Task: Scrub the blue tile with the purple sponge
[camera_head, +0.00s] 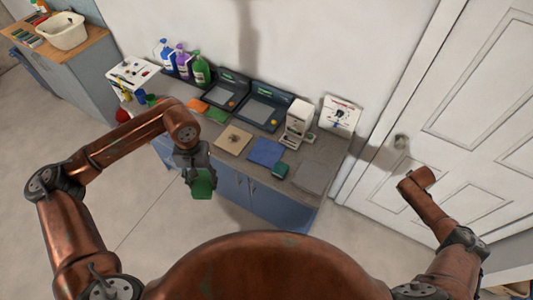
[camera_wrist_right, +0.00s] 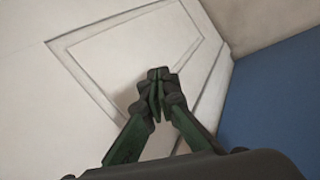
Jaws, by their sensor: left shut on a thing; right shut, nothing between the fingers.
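The blue tile (camera_head: 266,152) lies flat on the counter, right of a tan tile (camera_head: 234,139) with a dark smudge. My left gripper (camera_head: 199,178) is shut on a green block (camera_head: 203,186) and holds it in front of the counter, left of and nearer than the blue tile, apart from it. I see no purple sponge; the held block looks green.
The white door (camera_head: 480,110) stands to the right.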

